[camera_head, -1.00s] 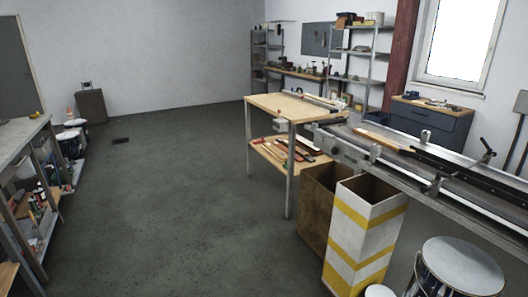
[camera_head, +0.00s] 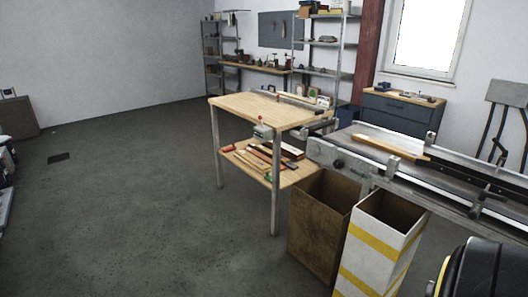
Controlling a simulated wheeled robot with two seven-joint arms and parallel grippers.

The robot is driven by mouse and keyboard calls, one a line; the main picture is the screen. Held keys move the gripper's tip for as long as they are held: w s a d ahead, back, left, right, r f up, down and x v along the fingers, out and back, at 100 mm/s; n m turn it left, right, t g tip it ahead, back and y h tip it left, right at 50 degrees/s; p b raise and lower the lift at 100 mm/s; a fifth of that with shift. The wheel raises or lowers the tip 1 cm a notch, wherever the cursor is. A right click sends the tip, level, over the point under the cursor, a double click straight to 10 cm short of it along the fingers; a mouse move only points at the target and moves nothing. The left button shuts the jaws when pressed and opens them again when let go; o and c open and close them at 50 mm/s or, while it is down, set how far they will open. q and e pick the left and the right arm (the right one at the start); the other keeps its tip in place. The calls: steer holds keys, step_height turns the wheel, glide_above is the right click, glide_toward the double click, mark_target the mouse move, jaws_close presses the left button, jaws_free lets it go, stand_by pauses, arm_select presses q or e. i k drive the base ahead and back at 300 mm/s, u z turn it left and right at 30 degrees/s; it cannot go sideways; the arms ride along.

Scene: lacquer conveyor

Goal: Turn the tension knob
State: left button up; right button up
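The conveyor (camera_head: 378,180) runs from the middle of the view to the right edge, with a dark belt and pale metal rails. A small dark round knob (camera_head: 339,163) shows on its near end, above the brown bin; it is too small to tell whether it is the tension knob or how it is turned. A wooden strip (camera_head: 390,146) lies on the belt. Neither of my grippers is in view.
A brown bin (camera_head: 318,235) and a white bin with yellow stripes (camera_head: 375,255) stand below the conveyor end. A wooden table (camera_head: 250,108) with a red-topped grey box (camera_head: 263,132) stands left of it. Open floor (camera_head: 130,220) lies left.

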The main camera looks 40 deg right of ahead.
mark_target(338, 163)
steer(key=z, duration=0.05)
steer(key=i, duration=1.95)
steer(key=z, duration=1.45)
steer(key=i, duration=1.15)
steer(key=z, duration=1.05)
